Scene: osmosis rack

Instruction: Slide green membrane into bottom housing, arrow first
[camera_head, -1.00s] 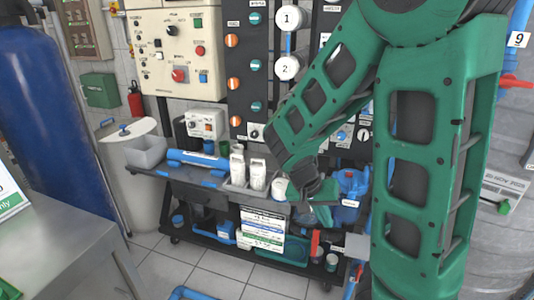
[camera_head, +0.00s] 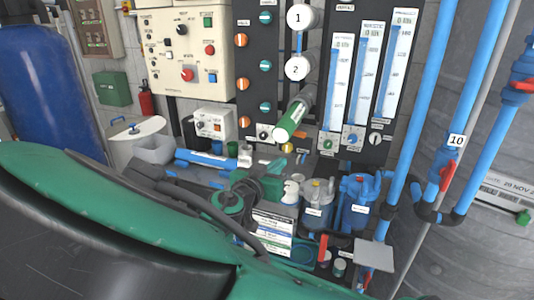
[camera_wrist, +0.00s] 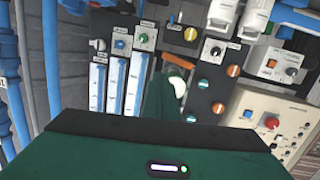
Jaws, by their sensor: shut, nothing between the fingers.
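My gripper (camera_head: 272,169) is shut and empty, below and apart from the membrane's near end. In the wrist view a dark green shape with a pale edge stands in front of the panel; I cannot tell whether it is the membrane.
The housing cap marked 1 (camera_head: 299,17) is above. Flow meters (camera_head: 370,75) stand to the right, and a cream control box (camera_head: 185,50) to the left. Blue filter canisters (camera_head: 357,200) and blue pipes (camera_head: 425,95) lie right of my gripper. My arm covers the lower left.

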